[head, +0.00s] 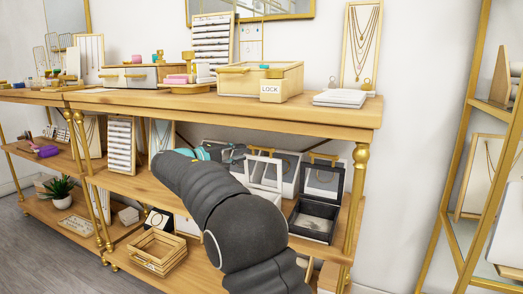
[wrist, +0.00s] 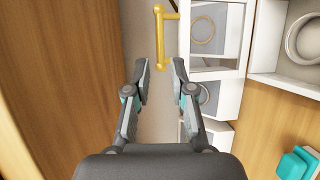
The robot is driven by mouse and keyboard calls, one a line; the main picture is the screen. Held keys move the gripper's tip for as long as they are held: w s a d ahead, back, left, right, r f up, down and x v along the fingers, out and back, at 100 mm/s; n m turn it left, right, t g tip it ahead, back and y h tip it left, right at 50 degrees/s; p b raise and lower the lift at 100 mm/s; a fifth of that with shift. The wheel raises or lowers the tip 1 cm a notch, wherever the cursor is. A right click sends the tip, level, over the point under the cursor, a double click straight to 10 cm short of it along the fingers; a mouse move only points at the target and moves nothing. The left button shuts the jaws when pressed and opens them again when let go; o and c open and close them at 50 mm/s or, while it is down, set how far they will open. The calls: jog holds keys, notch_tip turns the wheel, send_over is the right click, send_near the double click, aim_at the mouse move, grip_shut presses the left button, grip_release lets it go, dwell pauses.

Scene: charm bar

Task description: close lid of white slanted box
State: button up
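White slanted boxes (head: 265,172) stand on the middle shelf in the head view, partly behind my arm. In the wrist view, a white box (wrist: 213,62) with a slanted, framed window lies just right of the fingers, and a ring shape shows inside. A gold bar handle (wrist: 160,38) is ahead of the fingertips, beside that box. Which box is the one named, and how far its lid is raised, I cannot tell. My gripper (wrist: 163,75) is open and empty, fingers apart near the handle.
A black box (head: 313,218) with its lid up stands right of the white boxes. The wooden tabletop (head: 330,115) is above the shelf, and a gold post (head: 357,185) stands at its right end. An open white tray (wrist: 285,75) is at the wrist view's right.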

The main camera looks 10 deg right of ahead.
aim_at(260, 149)
jog(key=x, duration=1)
grip_shut()
